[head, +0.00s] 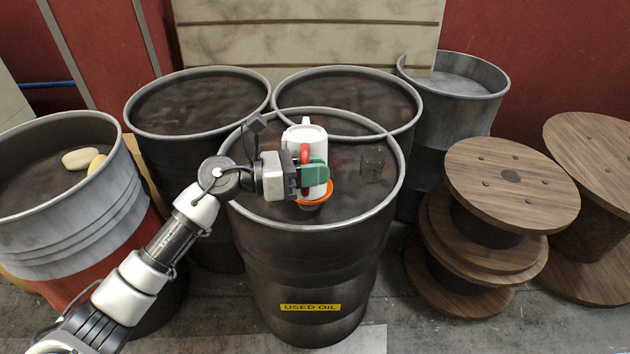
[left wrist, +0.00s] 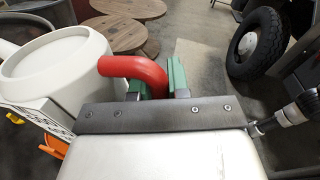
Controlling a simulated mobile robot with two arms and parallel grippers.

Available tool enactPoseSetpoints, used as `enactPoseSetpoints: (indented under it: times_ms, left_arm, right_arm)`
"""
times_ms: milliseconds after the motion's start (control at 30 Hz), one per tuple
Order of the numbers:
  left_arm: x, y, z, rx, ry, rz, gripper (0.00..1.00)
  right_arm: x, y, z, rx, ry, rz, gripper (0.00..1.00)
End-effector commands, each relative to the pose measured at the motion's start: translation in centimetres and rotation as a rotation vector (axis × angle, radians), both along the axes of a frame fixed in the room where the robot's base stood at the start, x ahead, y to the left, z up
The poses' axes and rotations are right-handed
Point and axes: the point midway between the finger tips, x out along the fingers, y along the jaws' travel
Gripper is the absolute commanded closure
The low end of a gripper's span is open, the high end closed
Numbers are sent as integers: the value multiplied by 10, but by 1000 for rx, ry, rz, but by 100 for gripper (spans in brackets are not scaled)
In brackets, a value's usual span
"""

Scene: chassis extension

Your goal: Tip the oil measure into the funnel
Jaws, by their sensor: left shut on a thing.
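The oil measure is a white jug (head: 291,137) with a red handle (head: 305,153). My left gripper (head: 313,176) has green fingers shut on that handle. In the left wrist view, the handle (left wrist: 138,69) runs between the green fingers (left wrist: 175,78), and the white body (left wrist: 60,72) is at the left. The orange funnel (head: 318,196) is at the front barrel's top, just below the measure and partly hidden by it. A bit of its orange shows in the left wrist view (left wrist: 54,146). I cannot tell the measure's exact tilt or whether it touches the funnel. My right gripper is not in view.
The front barrel (head: 312,260) bears a yellow "USED OIL" label (head: 311,307). A small dark block (head: 373,162) is on its top. Other barrels crowd behind and left, one (head: 75,225) with yellowish lumps on top. Wooden spools (head: 512,185) stand at the right.

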Motion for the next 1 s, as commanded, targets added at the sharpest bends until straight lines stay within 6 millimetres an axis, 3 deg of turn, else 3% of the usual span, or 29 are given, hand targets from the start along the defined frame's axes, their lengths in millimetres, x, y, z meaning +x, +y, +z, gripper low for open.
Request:
enactPoseSetpoints:
  times_ms: [600,1000]
  left_arm:
    - [5,0,7,-1,-218,-1,100]
    - [6,0,12,-1,-273,0,100]
  right_arm:
    - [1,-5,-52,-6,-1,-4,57]
    - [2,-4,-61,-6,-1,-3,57]
